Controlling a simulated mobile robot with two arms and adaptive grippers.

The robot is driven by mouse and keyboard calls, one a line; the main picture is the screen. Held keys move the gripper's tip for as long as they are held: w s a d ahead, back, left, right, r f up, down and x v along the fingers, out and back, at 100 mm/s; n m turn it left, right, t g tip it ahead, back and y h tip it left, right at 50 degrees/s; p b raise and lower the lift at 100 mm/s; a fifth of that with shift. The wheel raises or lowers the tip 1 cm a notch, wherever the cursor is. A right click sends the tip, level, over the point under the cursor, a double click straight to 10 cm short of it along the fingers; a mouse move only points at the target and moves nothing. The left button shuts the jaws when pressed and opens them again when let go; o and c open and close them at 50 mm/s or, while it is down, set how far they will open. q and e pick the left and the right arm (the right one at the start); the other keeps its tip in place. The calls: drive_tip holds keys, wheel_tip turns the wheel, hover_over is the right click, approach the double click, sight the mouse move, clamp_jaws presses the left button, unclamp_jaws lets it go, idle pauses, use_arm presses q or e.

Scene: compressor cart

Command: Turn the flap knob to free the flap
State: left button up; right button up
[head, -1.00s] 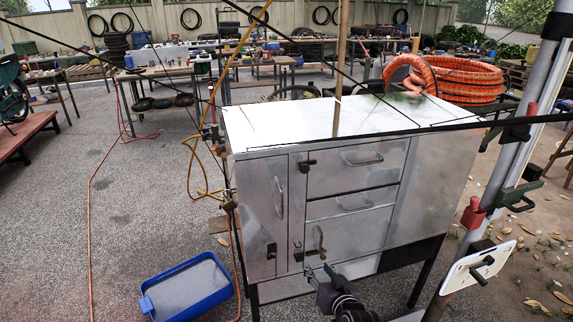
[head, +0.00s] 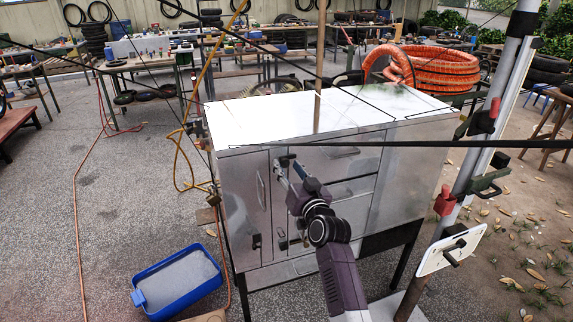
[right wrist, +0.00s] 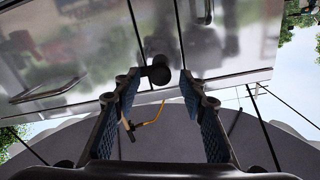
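The metal cabinet (head: 400,165) has a black knob on its front, high up between the left door and the drawer-like panels. This knob (right wrist: 158,72) shows in the right wrist view, just beyond and between the fingertips. I take it as the flap knob; which panel it holds is not clear. My right gripper (head: 284,172) is at the knob in the head view, partly covering it. It also shows in the right wrist view (right wrist: 160,88), open, with blue-padded fingers apart and nothing clearly between them. My left gripper is not in view.
A vertical handle (head: 261,194) and a lower black latch (head: 256,241) are on the left door. A blue tub (head: 178,283) stands on the ground at left. A pole with clamps (head: 480,150) stands at right. An orange coiled hose (head: 445,72) lies behind the cabinet.

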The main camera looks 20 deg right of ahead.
drive_tip(key=shift+w, duration=0.65)
drive_tip(key=shift+c, duration=0.2)
clamp_jaws()
